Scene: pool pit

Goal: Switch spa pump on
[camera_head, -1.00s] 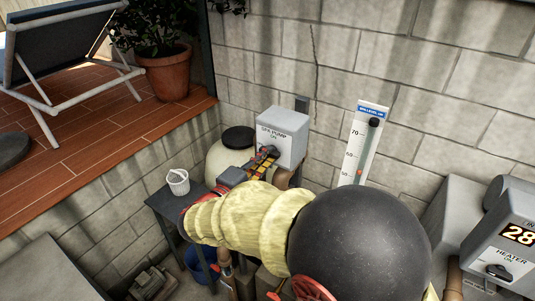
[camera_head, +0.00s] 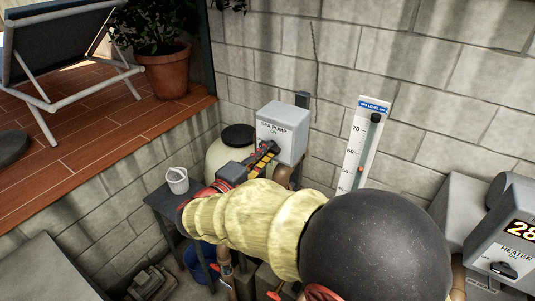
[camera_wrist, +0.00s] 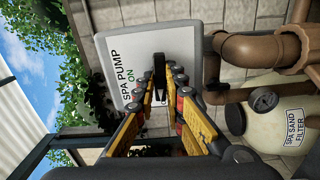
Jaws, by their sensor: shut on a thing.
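The spa pump switch box (camera_head: 284,133) is a grey box on the block wall. It shows large in the wrist view (camera_wrist: 178,42), turned sideways, with "SPA PUMP" and a green "ON" on its pale face. A dark switch handle (camera_wrist: 159,66) stands out from that face beside the "ON". My gripper (camera_wrist: 163,88) has its yellow-and-black fingers on either side of this handle and is shut on it. In the head view my gripper (camera_head: 266,153) is at the box's front, and the handle is mostly hidden by the fingers.
The spa sand filter (camera_wrist: 277,120) and brown pipes (camera_wrist: 258,48) are close beside the box. A small table (camera_head: 160,200) with a white bucket (camera_head: 177,180) stands left of my arm. A level gauge (camera_head: 361,145) and a heater (camera_head: 503,245) are to the right.

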